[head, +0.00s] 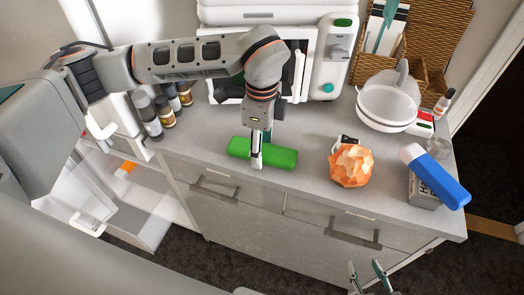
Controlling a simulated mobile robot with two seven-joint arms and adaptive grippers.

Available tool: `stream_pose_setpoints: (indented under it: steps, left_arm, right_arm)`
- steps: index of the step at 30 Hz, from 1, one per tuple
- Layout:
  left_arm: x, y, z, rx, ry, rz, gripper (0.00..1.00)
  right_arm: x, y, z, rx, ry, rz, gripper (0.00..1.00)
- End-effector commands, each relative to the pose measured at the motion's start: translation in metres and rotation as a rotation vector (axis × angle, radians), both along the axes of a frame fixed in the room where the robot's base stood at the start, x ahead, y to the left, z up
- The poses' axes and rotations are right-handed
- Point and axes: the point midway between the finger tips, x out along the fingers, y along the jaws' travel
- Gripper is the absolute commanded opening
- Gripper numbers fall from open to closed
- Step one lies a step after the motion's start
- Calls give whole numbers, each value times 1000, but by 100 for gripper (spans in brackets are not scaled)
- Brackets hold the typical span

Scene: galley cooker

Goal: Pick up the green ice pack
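A long green block, which looks like the green ice pack (282,158), lies on the grey counter in front of the white appliance. My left gripper (257,156) points down from above at its middle. One pale finger shows in front of the green surface, and a dark part of the gripper sits just behind it. Whether the fingers press on the block is not clear. My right gripper (370,280) is at the bottom edge of the picture, low in front of the drawers, with its fingers apart and nothing between them.
An orange faceted object (351,167) stands to the right of the block, with a small black-and-white item behind it. A blue bottle (438,181) lies tilted over a grey box (421,193). A white bowl (384,108) is behind. Bottles (148,115) stand at left.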

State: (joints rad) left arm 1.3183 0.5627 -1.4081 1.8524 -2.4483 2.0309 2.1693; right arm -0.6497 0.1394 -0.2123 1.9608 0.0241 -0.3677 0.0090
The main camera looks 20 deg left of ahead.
Motion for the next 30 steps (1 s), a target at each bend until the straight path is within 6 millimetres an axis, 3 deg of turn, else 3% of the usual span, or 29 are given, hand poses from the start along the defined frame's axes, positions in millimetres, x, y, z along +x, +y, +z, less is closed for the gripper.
stream_pose_setpoints:
  steps: [1, 3, 4, 19, 23, 30]
  left_arm:
    - [0, 0, 0, 0, 0, 0, 36]
    - [0, 0, 0, 0, 0, 0, 18]
    - [0, 0, 0, 0, 0, 0, 15]
    - [1, 0, 11, -1, -2, -1, 15]
    - [1, 0, 28, -1, -5, -1, 15]
    - [2, 0, 79, -1, -7, 0, 15]
  right_arm:
    - [0, 0, 0, 0, 0, 0, 40]
    - [0, 0, 0, 0, -1, 0, 40]
    - [0, 0, 0, 0, -1, 0, 40]
    - [1, 0, 0, 0, -3, 1, 40]
    - [1, 0, -1, 1, -3, 0, 40]
    - [1, 0, -6, 1, -2, 0, 40]
